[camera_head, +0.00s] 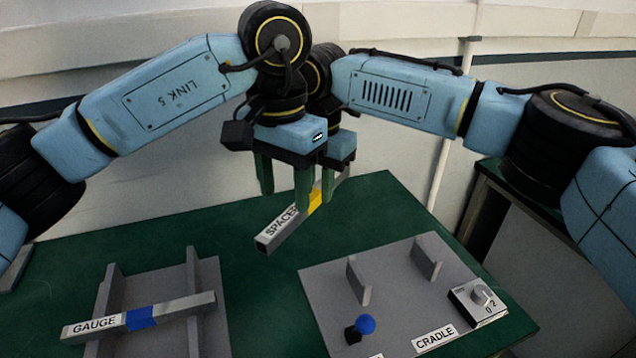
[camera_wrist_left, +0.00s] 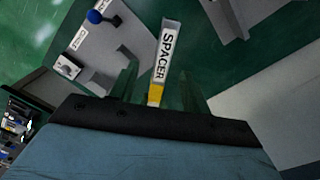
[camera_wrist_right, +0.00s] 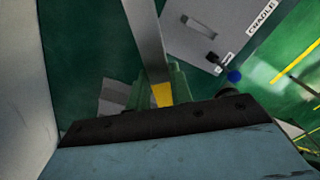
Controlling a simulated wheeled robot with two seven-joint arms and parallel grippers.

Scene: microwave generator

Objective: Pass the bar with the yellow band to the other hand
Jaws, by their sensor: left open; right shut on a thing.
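The grey bar with the yellow band, labelled SPACER (camera_head: 278,230), is held above the green table, tilted. My right gripper (camera_head: 329,182) is shut on it near the yellow band (camera_wrist_right: 162,95) and is partly hidden behind my left gripper in the head view. My left gripper (camera_head: 284,197) is open, its green fingers pointing down close to the band. In the left wrist view the bar (camera_wrist_left: 168,52) shows between the open left fingers (camera_wrist_left: 158,82), with its yellow band near the palm. I cannot tell whether those fingers touch it.
A GAUGE bar with a blue band (camera_head: 180,309) lies across a grey two-walled rack (camera_head: 193,262) at left. A grey CRADLE plate (camera_head: 320,285) with two upright plates, a blue-knobbed lever (camera_head: 365,325) and a dial box (camera_head: 478,301) is at right. Table between them is clear.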

